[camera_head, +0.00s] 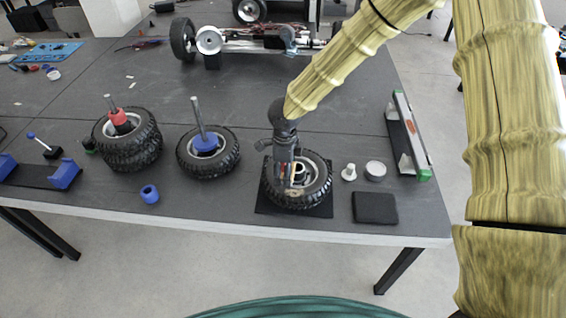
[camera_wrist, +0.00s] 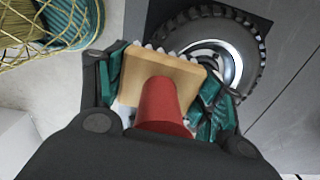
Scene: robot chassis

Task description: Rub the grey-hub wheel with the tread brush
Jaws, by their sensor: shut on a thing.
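The grey-hub wheel (camera_head: 318,186) lies flat on a dark square mat (camera_head: 264,207) near the table's front edge. It also shows in the wrist view (camera_wrist: 247,36), with a silvery hub and black tread. My gripper (camera_head: 292,180) is over this wheel, pointing down. In the wrist view my gripper (camera_wrist: 160,100) is shut on the tread brush (camera_wrist: 150,78), which has a pale wooden block, a red handle and whitish bristles. The bristle edge overlaps the wheel's near side there. I cannot tell whether the bristles touch the tread.
A blue-hub wheel (camera_head: 222,157) and stacked wheels with a red hub (camera_head: 143,138) stand to the left. A blue ring (camera_head: 149,194) lies in front. A white cap (camera_head: 375,170), a small white piece (camera_head: 349,172), a black pad (camera_head: 375,208) and a level-like bar (camera_head: 411,136) are to the right.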

